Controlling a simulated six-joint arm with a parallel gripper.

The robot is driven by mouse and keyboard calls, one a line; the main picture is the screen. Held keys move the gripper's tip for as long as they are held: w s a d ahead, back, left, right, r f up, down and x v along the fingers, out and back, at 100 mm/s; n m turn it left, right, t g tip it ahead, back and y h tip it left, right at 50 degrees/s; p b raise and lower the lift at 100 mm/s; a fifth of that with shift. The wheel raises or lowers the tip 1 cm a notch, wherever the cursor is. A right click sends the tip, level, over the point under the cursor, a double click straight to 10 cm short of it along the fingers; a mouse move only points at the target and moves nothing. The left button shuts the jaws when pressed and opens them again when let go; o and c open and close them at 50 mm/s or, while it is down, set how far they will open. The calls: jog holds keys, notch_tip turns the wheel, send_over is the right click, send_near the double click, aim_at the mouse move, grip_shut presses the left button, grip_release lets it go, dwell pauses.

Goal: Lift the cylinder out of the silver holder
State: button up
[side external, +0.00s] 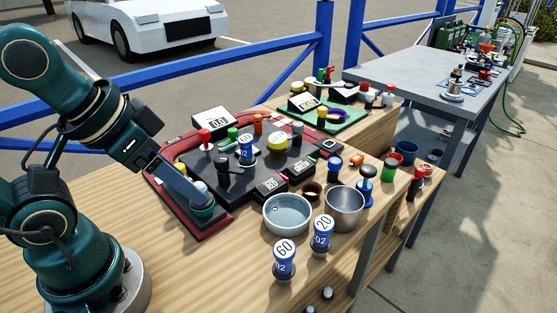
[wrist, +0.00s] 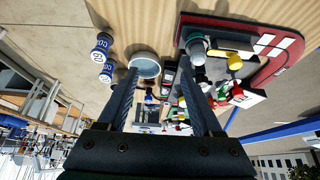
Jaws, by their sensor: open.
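My gripper (wrist: 160,78) is open and empty in the wrist view, its two dark fingers apart. In the side external view my gripper (side external: 185,190) points down over the front corner of the red tray. A short teal cylinder (side external: 203,207) is by the fingertips there; it also shows beyond the right finger in the wrist view (wrist: 195,44). I cannot tell whether it sits in a holder. A silver metal cup (side external: 345,208) stands on the wooden table to the right and looks empty. Which piece is the silver holder is unclear.
A pale bowl (side external: 287,213) stands left of the cup. A dark board (side external: 290,157) holds several knobs and small boxes. The near left tabletop is clear.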

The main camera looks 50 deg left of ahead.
jog(key=shift+o, duration=0.7)
